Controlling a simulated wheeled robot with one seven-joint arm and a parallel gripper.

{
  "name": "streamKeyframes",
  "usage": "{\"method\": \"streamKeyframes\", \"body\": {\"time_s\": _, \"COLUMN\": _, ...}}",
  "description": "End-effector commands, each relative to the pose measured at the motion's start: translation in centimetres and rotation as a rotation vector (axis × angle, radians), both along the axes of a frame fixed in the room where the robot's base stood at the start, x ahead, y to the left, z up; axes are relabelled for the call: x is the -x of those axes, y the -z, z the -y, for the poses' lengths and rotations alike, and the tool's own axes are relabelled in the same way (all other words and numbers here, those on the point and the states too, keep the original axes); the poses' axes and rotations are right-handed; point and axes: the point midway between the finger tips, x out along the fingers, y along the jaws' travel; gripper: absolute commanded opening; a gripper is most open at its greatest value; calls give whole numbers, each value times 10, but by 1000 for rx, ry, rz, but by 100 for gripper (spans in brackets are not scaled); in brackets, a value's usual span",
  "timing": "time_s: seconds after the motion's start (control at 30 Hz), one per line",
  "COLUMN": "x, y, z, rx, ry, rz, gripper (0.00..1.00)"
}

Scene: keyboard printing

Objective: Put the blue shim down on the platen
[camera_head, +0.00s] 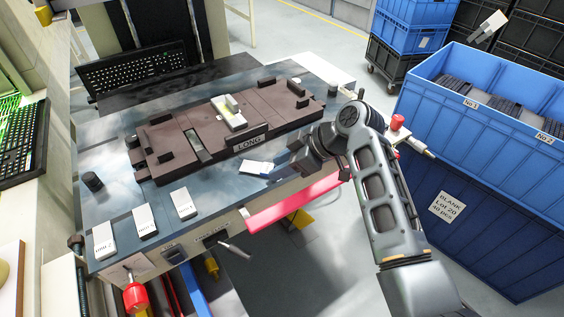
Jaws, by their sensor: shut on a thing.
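The platen (265,110) is a dark brown plate with raised blocks and a "LONG" label, lying on the glossy worktable. My gripper (278,168) is at the platen's front right edge, low over the table. It is shut on a thin white-topped piece with a blue edge, which looks like the blue shim (256,167). The shim is just in front of the platen, outside its edge. The fingertips are small and dark, and I cannot tell whether the shim touches the tabletop.
Several pale labelled blocks, one here (147,220), lie at the table's front left. A black knob (92,181) stands at left. A pink-red bar (295,203) juts along the front edge. Blue crates (480,190) stand right.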

Motion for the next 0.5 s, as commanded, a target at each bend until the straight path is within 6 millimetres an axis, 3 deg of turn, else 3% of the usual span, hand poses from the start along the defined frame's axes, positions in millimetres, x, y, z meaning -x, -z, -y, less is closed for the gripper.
{"method": "streamKeyframes", "body": {"time_s": 0.27, "x": 0, "y": 3, "z": 0, "rx": 0, "ry": 1, "rz": 1, "gripper": 0}}
{"method": "streamKeyframes", "body": {"time_s": 0.3, "x": 0, "y": 2, "z": 0, "rx": 0, "ry": 1, "rz": 1, "gripper": 40}}
{"method": "streamKeyframes", "body": {"time_s": 0.5, "x": 0, "y": 2, "z": 0, "rx": 0, "ry": 0, "rz": 0, "gripper": 59}}
